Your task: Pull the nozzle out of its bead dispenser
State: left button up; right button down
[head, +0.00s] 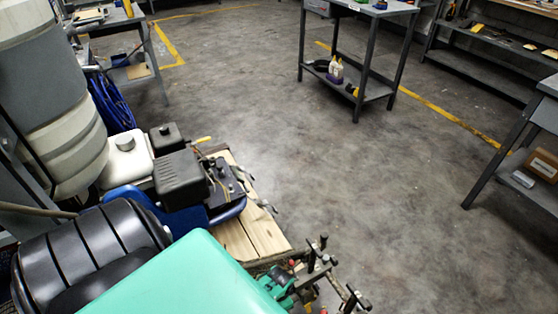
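A line-striping machine on a wooden pallet (240,240) fills the lower left of the head view. A large teal box-like cover or hopper (185,280) stands at the bottom edge. Just right of it is a small green part (278,287) near a black metal bracket with knobs (322,262). The green part may belong to the bead dispenser, but I cannot tell. I cannot make out the nozzle. Neither of my grippers is in view.
A black engine unit (182,180), white ribbed tanks (60,120) and a black ribbed drum (92,248) crowd the left. A grey cart (362,85) stands at the back, with a bench (520,135) at right. The concrete floor (370,180) between is clear.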

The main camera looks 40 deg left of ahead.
pick_arm(q)
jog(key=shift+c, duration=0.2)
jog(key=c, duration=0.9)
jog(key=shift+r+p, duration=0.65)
jog(key=shift+p, duration=0.2)
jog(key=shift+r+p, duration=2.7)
jog(key=shift+p, duration=0.3)
